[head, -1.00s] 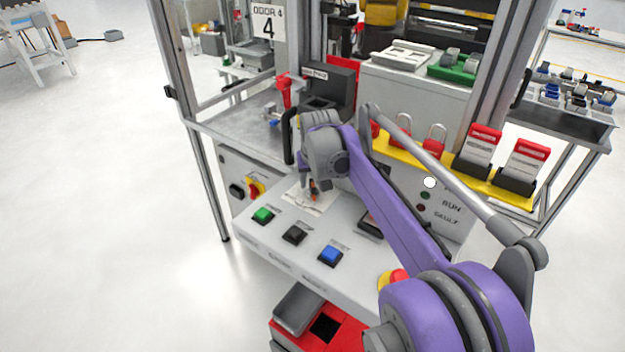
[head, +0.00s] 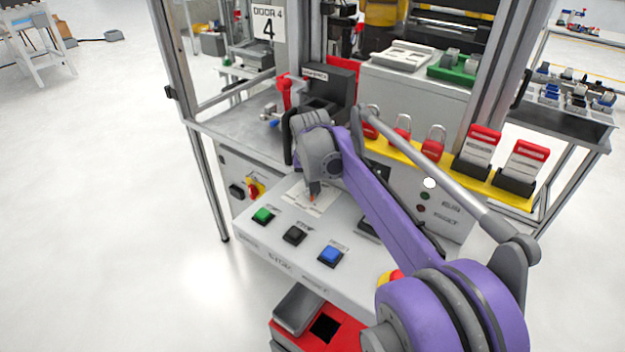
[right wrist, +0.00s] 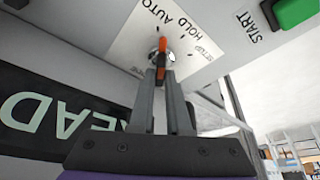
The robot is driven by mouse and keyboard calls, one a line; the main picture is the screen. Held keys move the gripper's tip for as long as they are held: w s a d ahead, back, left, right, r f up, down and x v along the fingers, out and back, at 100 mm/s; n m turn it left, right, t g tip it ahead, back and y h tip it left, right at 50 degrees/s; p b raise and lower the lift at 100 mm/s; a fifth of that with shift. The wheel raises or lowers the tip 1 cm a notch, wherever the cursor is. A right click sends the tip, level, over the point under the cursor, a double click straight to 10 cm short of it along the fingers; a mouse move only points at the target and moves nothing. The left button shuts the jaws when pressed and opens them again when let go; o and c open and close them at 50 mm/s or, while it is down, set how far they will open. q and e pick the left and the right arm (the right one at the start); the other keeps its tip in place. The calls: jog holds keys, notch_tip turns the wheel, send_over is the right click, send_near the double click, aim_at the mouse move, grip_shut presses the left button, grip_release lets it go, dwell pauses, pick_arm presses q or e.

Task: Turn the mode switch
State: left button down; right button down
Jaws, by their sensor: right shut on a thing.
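The mode switch (right wrist: 162,45) is a small orange lever on a silver hub, mounted on a white label plate (right wrist: 143,42) with HOLD, AUTO and SETUP printed around it. In the right wrist view its orange end points up, toward the printed words; I cannot tell exactly which mark it lines up with. My right gripper (right wrist: 161,76) is shut on the lever, its two grey fingers on either side. In the head view my right gripper (head: 314,187) reaches down to the plate (head: 300,203), and the wrist partly hides the switch (head: 312,198). My left gripper is out of view.
Green (head: 263,215), black (head: 295,234) and blue (head: 330,255) buttons line the panel's front. A red-and-yellow emergency stop (head: 392,276) is partly behind my arm. Red padlocks (head: 433,145) hang on a yellow rail behind. A dark display (right wrist: 50,112) is beside the plate.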

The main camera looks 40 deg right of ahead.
jog(key=m+g+h, duration=0.1)
jog(key=m, duration=0.2)
jog(key=shift+w+a, duration=0.1)
jog(key=shift+m+g+p, duration=0.55)
jog(key=shift+m+g, duration=0.15)
jog(key=shift+m, duration=1.2)
jog(key=c, duration=0.9)
grip_release()
jog(key=shift+h, duration=0.3)
jog(key=shift+r, duration=0.1)
jog(key=v, duration=1)
jog(key=shift+a+r+p, duration=0.2)
jog(key=shift+r+p, duration=0.1)
